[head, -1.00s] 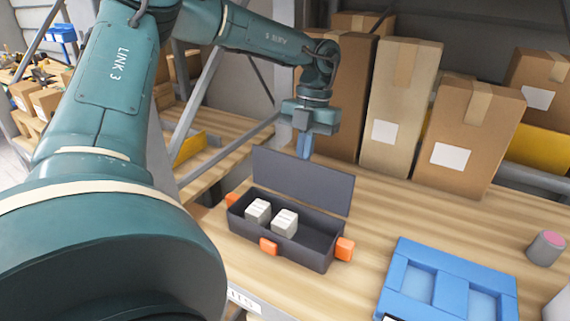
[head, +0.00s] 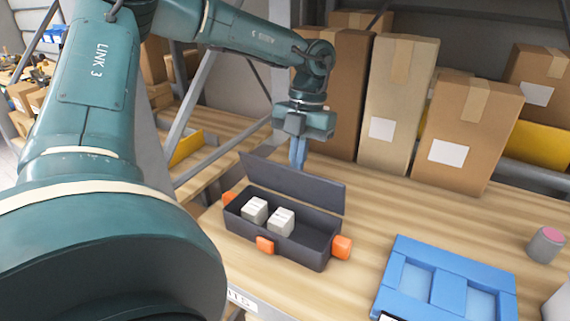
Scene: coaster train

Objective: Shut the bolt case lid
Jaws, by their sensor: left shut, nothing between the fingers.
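The dark grey bolt case (head: 285,249) stands on the wooden shelf top with orange latches at its front and ends. Two pale grey blocks (head: 268,215) lie inside it; its right part looks empty. My right gripper is not in view.
Tall cardboard boxes (head: 398,105) stand close behind and to the right of the gripper. A blue tray (head: 447,282) lies to the right of the case, and a grey cylinder with a pink top (head: 545,244) stands farther right. Bare wood lies between the case and the boxes.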

